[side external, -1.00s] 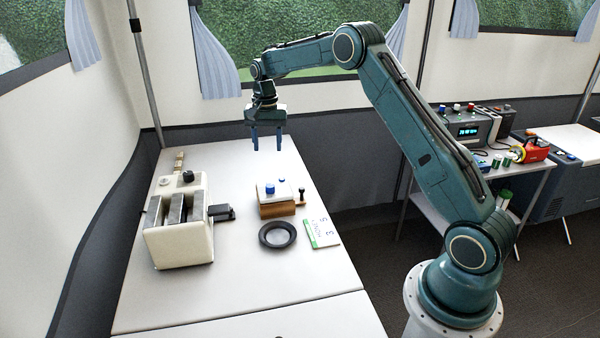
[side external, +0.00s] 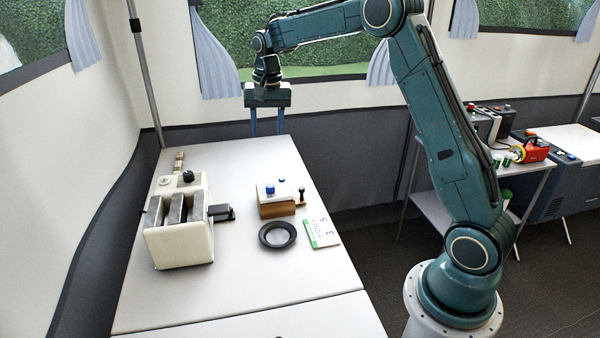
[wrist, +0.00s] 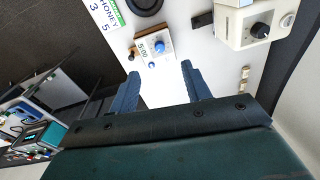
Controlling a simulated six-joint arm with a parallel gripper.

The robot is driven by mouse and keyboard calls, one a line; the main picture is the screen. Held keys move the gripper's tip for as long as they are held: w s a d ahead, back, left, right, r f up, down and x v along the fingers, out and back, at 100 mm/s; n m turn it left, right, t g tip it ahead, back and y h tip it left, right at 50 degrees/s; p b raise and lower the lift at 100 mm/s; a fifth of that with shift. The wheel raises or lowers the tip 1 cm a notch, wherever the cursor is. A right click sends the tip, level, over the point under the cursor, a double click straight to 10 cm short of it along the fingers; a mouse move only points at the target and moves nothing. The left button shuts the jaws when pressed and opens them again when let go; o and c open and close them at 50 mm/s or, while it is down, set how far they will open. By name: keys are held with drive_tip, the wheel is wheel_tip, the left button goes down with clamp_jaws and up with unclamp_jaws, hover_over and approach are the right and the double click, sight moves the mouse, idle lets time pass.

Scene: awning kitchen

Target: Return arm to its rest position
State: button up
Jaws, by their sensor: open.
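My gripper (side external: 267,122) is open and empty, raised above the far end of the white table (side external: 225,160). Its two blue fingers point down and also show apart in the wrist view (wrist: 160,82), with nothing between them but bare table top. My arm is bent high, its elbow at the top edge of the side view.
A cream toaster-like appliance (side external: 180,245) stands at the table's left. A small wooden-based device with a blue knob (side external: 277,208), a black ring-shaped dish (side external: 262,236) and a honey card (side external: 322,233) lie at its right. A side table with a red device (side external: 532,150) stands farther right.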

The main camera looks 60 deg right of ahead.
drive_tip(key=s+a+r+n+t, duration=0.1)
drive_tip(key=s+a+r+n, duration=0.1)
drive_tip(key=s+a+r, duration=0.45)
drive_tip(key=s+a+r+n+t, duration=0.1)
drive_tip(key=s+a+r+n, duration=0.25)
drive_tip(key=s, duration=0.55)
drive_tip(key=s+a+f+n+t, duration=0.1)
drive_tip(key=s+a+n, duration=0.1)
drive_tip(key=s, duration=0.7)
drive_tip(key=s+a+f+n+t, duration=0.1)
drive_tip(key=s+a+f+n, duration=0.1)
drive_tip(key=s, duration=0.7)
drive_tip(key=shift+a+t, duration=0.3)
drive_tip(key=shift+n, duration=0.25)
